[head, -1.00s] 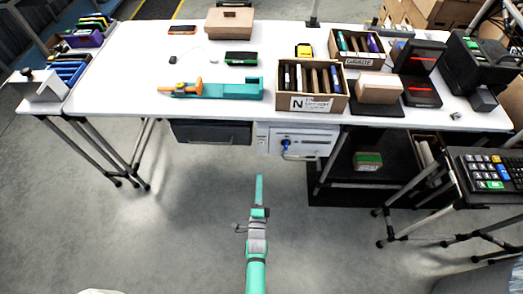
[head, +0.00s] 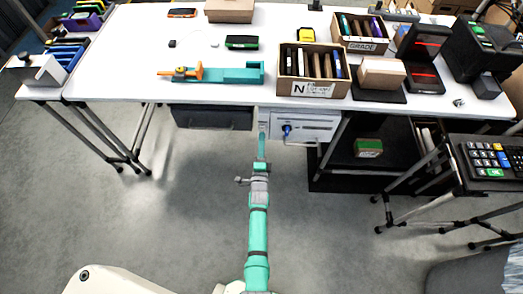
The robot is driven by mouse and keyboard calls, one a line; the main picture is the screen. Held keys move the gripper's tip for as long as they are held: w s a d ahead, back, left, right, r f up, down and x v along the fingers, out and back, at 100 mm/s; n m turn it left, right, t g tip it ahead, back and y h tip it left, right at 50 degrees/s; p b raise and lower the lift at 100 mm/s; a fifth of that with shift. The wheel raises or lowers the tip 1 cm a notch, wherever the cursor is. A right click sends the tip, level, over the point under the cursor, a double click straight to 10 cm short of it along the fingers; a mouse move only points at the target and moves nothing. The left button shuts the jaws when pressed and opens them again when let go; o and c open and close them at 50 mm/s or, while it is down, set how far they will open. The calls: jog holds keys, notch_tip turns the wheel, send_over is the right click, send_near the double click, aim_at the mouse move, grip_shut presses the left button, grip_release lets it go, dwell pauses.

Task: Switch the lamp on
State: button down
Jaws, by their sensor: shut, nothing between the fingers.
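I cannot make out a lamp for certain. A dark upright post (head: 314,5) stands at the table's far edge, cut off by the top of the head view. A narrow light plate (head: 263,115) sits under the table's front edge, left of a white drawer unit (head: 318,128) with a blue knob (head: 287,130). Whether the plate is a switch is too small to tell. My gripper (head: 262,138) is shut and empty, and in the picture its tip overlaps the area just below the plate. I cannot tell if it touches anything.
The white table (head: 130,75) holds a teal fixture (head: 225,75), open cartons (head: 312,89) and black devices (head: 418,68). A dark drawer (head: 212,117) hangs left of the plate. A keypad stand (head: 490,160) is at right. Floor left of my arm is clear.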

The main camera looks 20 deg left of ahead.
jog(key=shift+x, duration=1.05)
jog(key=shift+w, duration=0.1)
jog(key=shift+w+r, duration=0.2)
jog(key=shift+r, duration=0.05)
jog(key=s+d, duration=0.1)
jog(key=s, duration=0.5)
jog(key=s+d+r, duration=0.1)
jog(key=s+d, duration=0.1)
jog(key=s, duration=0.5)
jog(key=shift+s+d+r, duration=0.2)
jog(key=shift+d+r, duration=0.1)
jog(key=shift+d, duration=0.05)
